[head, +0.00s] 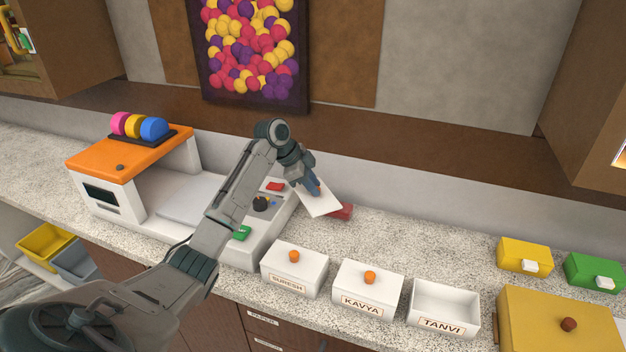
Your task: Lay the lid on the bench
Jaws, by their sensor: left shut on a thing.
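A flat white lid (320,204) hangs tilted from my left gripper (313,188), above the back of the speckled bench (400,234). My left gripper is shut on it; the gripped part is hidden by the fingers. I cannot tell whether the lid's lower edge touches the bench. The open white box marked TANVI (444,306) has no lid and looks empty. The white boxes marked SURESH (294,278) and KAVYA (367,290) wear white lids with orange knobs. My right gripper is not in view.
A red object (345,212) lies partly behind the held lid. A white machine with an orange top (120,155) stands at left. A yellow box (525,253), a green box (596,270) and a large mustard box (560,335) stand at right. Bench behind TANVI is clear.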

